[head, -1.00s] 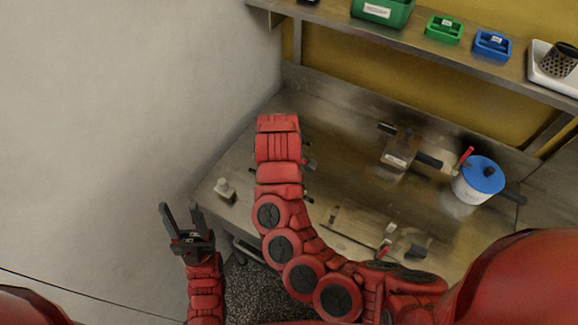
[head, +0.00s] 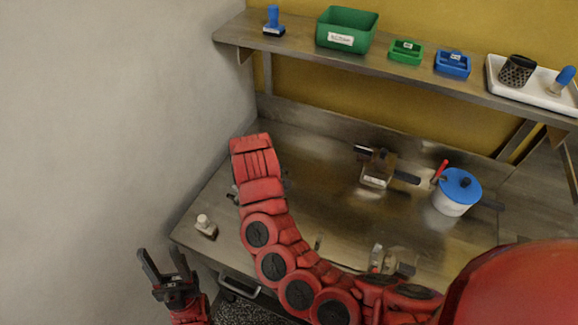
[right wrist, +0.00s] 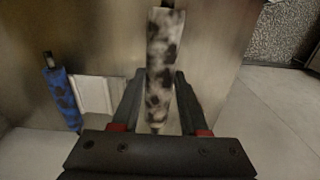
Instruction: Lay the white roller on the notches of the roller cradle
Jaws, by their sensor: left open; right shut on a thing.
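The white roller (right wrist: 163,60), blotched with dark patches, stands lengthwise between the fingers of my right gripper (right wrist: 160,78) in the right wrist view. That gripper is shut on it. In the head view my right arm (head: 258,165) reaches over the left part of the steel table and hides this gripper and the roller. My left gripper (head: 163,264) is open and empty, off the table's front left corner. I cannot make out the roller cradle for certain in either view.
A blue blotched roller (right wrist: 62,98) lies beside a pale block (right wrist: 95,95). A metal device (head: 377,168) and a blue-lidded pot (head: 457,192) stand on the table. A small white-topped item (head: 205,226) is near its left edge. A shelf (head: 290,45) holds bins above.

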